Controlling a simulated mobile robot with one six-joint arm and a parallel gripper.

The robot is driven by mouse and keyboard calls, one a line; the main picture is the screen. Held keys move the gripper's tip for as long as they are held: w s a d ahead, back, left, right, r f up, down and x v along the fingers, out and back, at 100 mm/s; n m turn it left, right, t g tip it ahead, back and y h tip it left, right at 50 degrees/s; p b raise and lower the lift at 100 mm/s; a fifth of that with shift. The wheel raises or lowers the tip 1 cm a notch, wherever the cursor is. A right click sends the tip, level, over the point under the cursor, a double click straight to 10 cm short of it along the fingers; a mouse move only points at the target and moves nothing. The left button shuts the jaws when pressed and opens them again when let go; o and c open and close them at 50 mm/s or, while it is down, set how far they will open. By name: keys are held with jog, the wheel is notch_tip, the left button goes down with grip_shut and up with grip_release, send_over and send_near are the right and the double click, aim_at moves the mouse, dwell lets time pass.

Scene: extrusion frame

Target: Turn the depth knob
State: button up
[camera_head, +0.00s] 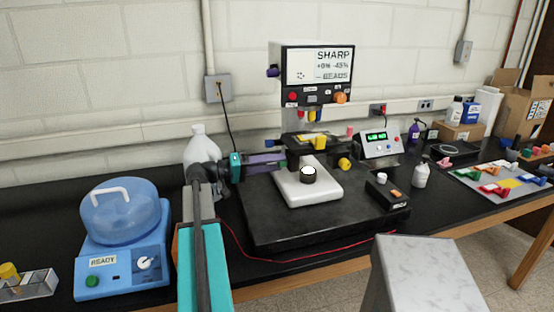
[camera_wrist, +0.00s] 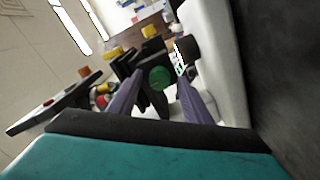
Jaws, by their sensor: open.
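A machine with a display screen (camera_head: 318,67) stands on the black bench and carries several coloured knobs. I cannot tell which is labelled depth. A black knob with a white top (camera_head: 308,174) sits on its white base (camera_head: 293,195). A yellow knob (camera_head: 345,163) is at the stage's right. In the wrist view a green round knob (camera_wrist: 160,78) shows between the fingertips; I cannot tell whether they touch it. The black knob is beyond the right finger (camera_wrist: 190,49). My gripper (camera_head: 284,160) is open, its purple fingers pointing right at the stage's left side.
A blue centrifuge-like device (camera_head: 123,238) stands left, a white bottle (camera_head: 200,146) behind my arm. A small black box with buttons (camera_head: 387,193) is on the slab's right. A meter (camera_head: 379,144) stands behind it. The black slab's front (camera_head: 300,228) is clear.

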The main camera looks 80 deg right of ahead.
jog(key=shift+s+d, duration=0.1)
jog(key=shift+s, duration=0.2)
jog(key=shift+c, duration=0.6)
